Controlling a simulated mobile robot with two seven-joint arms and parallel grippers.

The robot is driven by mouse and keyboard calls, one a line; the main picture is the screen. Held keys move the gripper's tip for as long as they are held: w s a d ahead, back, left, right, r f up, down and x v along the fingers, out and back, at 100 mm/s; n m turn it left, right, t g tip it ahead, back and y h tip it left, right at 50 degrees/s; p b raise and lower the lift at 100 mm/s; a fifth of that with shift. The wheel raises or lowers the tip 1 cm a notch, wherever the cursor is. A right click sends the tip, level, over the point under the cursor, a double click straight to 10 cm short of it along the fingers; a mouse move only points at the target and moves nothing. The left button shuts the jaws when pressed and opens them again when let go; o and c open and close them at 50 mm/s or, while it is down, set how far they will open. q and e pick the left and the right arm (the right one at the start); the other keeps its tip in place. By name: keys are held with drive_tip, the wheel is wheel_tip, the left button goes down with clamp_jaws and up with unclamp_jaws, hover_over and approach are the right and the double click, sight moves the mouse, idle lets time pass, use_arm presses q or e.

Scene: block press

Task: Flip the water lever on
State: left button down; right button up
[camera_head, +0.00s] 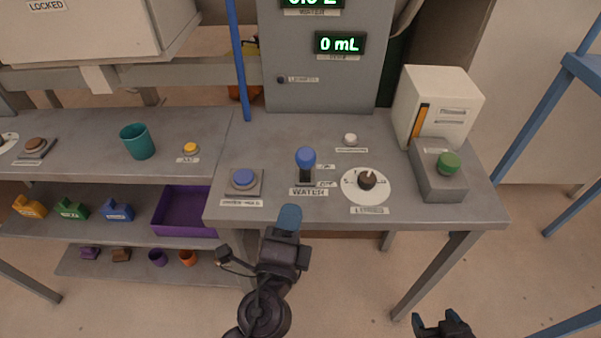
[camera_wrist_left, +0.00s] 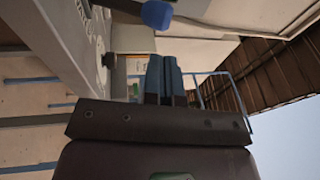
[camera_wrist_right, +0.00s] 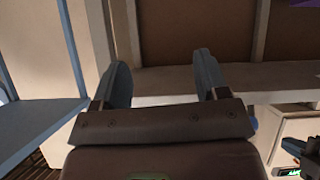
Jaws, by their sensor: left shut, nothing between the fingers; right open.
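The water lever (camera_head: 305,159) has a blue ball knob on a dark stem and stands upright behind the WATER label (camera_head: 308,191) on the grey table. Small ON and OFF labels are to its right, ON further back. My left gripper (camera_head: 289,218) is shut and empty at the table's front edge, just in front of the lever and apart from it. In the left wrist view the shut blue fingers (camera_wrist_left: 165,80) point toward the blue knob (camera_wrist_left: 157,14), which is near the top. My right gripper (camera_head: 436,322) is open and empty, low in front of the table; its spread fingers (camera_wrist_right: 165,85) show in the right wrist view.
A blue button (camera_head: 243,178) is left of the lever and a dial (camera_head: 367,182) is right. A white button (camera_head: 350,139) is behind. A green button box (camera_head: 449,163) and white machine (camera_head: 440,95) stand at the right. A blue post (camera_head: 238,65) rises behind left.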

sight(303, 166)
use_arm(q)
drive_tip(key=p+x, duration=0.1)
drive_tip(key=x, duration=0.6)
drive_tip(key=shift+r+p, duration=0.1)
drive_tip(key=shift+p, duration=0.3)
drive_tip(key=shift+x, duration=0.75)
use_arm(e)
drive_tip(key=shift+v, duration=0.85)
